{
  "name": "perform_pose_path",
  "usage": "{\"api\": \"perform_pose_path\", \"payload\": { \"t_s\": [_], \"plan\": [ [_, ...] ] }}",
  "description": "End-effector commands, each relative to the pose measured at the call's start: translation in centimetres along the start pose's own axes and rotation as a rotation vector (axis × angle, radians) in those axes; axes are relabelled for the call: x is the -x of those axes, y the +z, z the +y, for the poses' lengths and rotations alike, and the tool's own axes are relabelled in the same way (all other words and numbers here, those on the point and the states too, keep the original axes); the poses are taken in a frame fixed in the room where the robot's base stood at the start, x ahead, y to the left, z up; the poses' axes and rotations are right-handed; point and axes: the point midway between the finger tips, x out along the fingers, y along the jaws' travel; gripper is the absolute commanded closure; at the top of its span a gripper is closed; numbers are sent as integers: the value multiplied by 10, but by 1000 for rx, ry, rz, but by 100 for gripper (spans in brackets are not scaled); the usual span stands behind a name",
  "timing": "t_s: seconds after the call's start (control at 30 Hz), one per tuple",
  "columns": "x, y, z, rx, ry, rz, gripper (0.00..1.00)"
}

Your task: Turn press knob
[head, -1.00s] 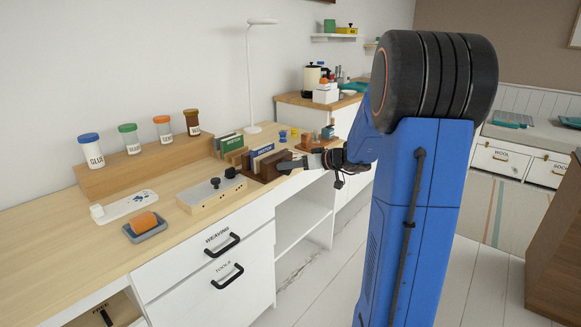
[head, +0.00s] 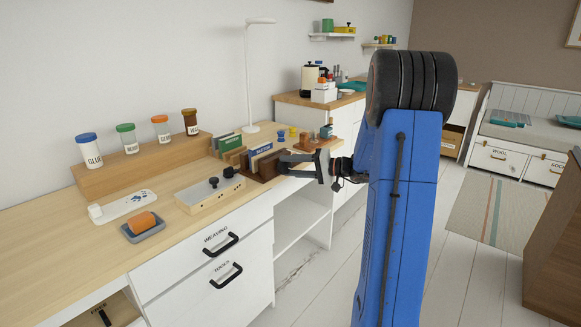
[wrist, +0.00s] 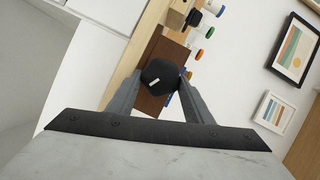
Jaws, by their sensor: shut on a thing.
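The press knob (wrist: 160,75) is a black, faceted knob with a white mark on its face. In the wrist view it sits between my fingertips, in front of a dark brown wooden piece (wrist: 152,104). My gripper (head: 284,165) reaches in from the right at the front edge of the desk, beside the brown wooden piece. It is shut on the knob, one finger on each side. In the head view the fingers largely hide the knob.
A pale box with two black knobs (head: 207,195) stands left of my gripper. Upright books (head: 261,150) stand just behind it.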

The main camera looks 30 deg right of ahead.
Motion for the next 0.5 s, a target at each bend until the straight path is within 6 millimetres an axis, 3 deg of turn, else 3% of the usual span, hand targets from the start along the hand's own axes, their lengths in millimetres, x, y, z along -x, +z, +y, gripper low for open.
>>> {"api": "perform_pose_path", "payload": {
  "t_s": [0.5],
  "plan": [
    [0, 1, 8, -454, -187, 2, 76]
  ]
}}
